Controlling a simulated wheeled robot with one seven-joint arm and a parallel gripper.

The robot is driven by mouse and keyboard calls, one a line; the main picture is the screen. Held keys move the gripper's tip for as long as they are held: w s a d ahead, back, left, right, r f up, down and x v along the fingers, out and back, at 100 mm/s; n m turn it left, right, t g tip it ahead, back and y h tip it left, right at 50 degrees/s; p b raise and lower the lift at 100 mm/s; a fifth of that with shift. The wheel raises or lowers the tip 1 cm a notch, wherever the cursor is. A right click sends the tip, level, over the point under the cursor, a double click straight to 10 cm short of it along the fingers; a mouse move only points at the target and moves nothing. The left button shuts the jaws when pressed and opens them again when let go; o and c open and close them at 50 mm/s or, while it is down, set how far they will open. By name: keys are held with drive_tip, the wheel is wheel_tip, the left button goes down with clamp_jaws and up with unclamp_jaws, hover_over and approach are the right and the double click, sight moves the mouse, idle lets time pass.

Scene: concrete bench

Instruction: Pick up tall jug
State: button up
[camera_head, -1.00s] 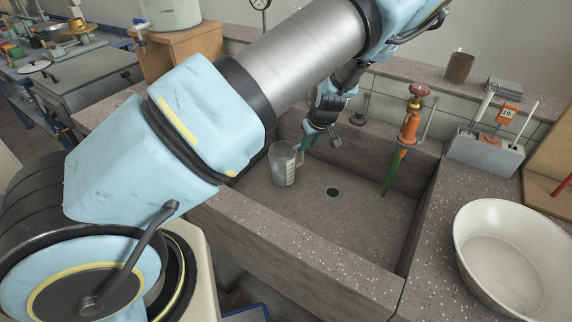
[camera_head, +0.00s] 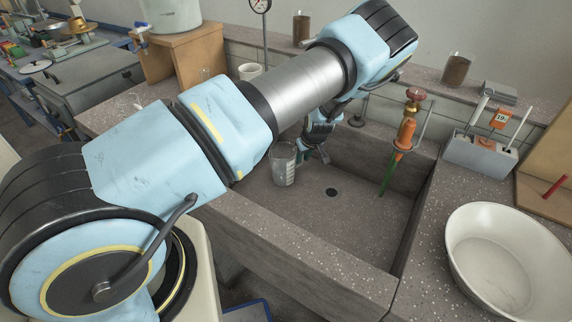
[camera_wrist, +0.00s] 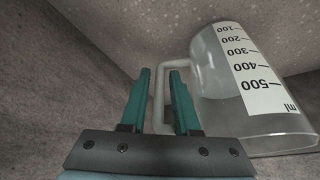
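The tall jug (camera_head: 283,168) is a clear measuring jug with a printed ml scale. It stands in the stone sink, near the sink's left side. It also shows in the wrist view (camera_wrist: 222,85), close up at the right, with its handle to the left. My gripper (camera_wrist: 159,72) has its two green fingers apart, one on each side of the handle bar, with the right finger inside the handle loop. A small gap shows between fingers and handle. In the head view my gripper (camera_head: 303,155) is low in the sink at the jug's right side, partly hidden.
The sink (camera_head: 345,215) is otherwise clear around its drain (camera_head: 331,192). An orange tap with a green hose (camera_head: 407,130) stands to the right. A white basin (camera_head: 505,260) sits on the right counter. The sink walls rise close around my gripper.

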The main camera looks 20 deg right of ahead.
clamp_jaws()
drive_tip(key=shift+r, duration=0.1)
idle(1.2)
